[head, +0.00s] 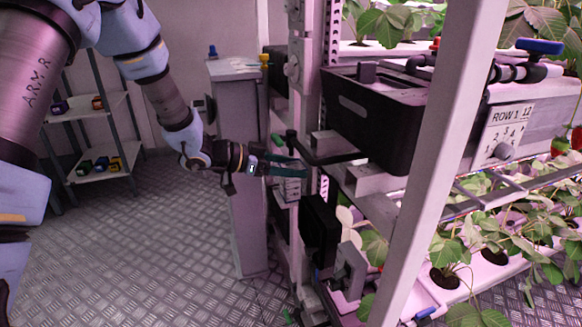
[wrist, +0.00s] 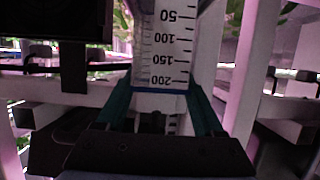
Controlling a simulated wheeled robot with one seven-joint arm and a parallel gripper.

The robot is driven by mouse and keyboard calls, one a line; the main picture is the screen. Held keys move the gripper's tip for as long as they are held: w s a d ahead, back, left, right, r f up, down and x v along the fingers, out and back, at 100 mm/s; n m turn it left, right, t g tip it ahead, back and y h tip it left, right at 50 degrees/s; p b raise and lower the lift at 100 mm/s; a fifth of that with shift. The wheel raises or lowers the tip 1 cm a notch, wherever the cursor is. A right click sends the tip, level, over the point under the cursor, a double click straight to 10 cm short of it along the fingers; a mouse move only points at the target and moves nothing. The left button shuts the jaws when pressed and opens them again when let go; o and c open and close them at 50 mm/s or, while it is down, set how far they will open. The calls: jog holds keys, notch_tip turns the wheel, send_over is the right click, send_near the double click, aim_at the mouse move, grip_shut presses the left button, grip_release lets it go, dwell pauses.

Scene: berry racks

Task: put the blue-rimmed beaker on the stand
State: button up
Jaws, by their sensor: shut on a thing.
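The blue-rimmed beaker (wrist: 165,50) is white with black marks from 50 to 200, and its blue rim runs just in front of my gripper (wrist: 163,105) in the wrist view. My teal fingers lie on both sides of the beaker near the rim and are shut on it. In the head view my gripper (head: 290,166) is beside the rack post, and a small marked pale part of the beaker (head: 290,188) shows below the fingers. The rest of it is hard to make out. I cannot tell for certain which thing is the stand.
A tall grey pedestal (head: 236,68) stands behind my gripper. A black bin (head: 375,118) sits on the rack close to the right, with pipes and a black box (head: 319,230) below. Shelves (head: 95,110) stand at the far left. The metal floor (head: 150,240) is clear.

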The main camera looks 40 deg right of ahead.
jog(key=o, duration=1.3)
jog(key=shift+r, duration=0.1)
